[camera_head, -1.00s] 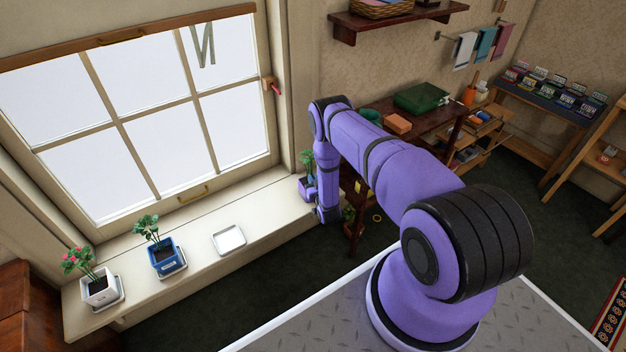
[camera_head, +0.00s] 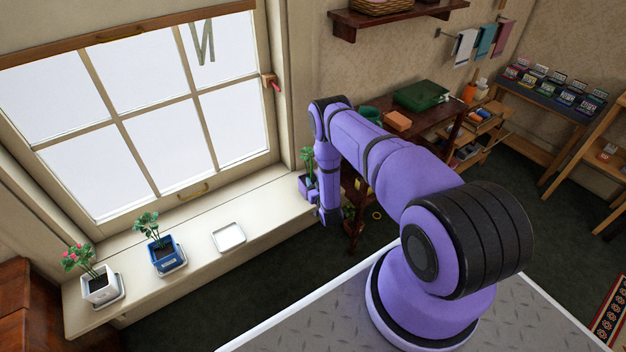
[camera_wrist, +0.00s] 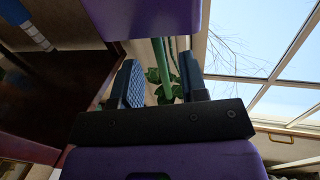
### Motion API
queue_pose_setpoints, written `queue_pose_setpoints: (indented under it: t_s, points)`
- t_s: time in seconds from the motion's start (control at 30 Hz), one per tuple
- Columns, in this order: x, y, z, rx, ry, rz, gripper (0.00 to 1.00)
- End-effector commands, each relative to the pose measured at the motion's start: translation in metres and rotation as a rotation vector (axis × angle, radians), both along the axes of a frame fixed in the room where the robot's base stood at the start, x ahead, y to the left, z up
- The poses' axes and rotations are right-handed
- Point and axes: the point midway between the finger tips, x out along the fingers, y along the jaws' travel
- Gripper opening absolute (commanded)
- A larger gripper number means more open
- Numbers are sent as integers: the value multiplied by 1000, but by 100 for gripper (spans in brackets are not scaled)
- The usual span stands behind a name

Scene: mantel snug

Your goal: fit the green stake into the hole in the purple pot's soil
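The purple pot (camera_head: 306,187), holding a leafy plant, stands at the far right end of the window sill, partly behind my forearm. Its soil and hole are hidden. The green stake (camera_wrist: 158,52) shows upright in the wrist view, between or just beyond my fingers, with green leaves around it. My gripper (camera_wrist: 159,80) has its two dark fingers spread, with a visible gap on both sides of the stake. A purple block fills the top of the wrist view; I cannot tell if it is the pot or part of me. Whether the stake is in the hole cannot be seen.
The sill (camera_head: 265,208) also bears a white pot (camera_head: 100,289), a blue pot (camera_head: 168,261) and an empty white tray (camera_head: 229,238). A dark wooden table (camera_head: 437,119) stands right of my arm, with a green box (camera_head: 421,95) and an orange block (camera_head: 397,121). The window is behind the sill.

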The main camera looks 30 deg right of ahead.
Motion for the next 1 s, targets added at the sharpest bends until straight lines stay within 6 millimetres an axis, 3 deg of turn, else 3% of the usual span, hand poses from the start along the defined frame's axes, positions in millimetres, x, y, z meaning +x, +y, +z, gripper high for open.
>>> queue_pose_setpoints:
  t_s: [0.3, 0.5, 1.0]
  points:
    - [-58, 13, -1, 1, 3, 0, 40]
    - [-81, 19, 0, 0, 2, 0, 40]
    - [-87, 20, 0, 0, 1, 0, 40]
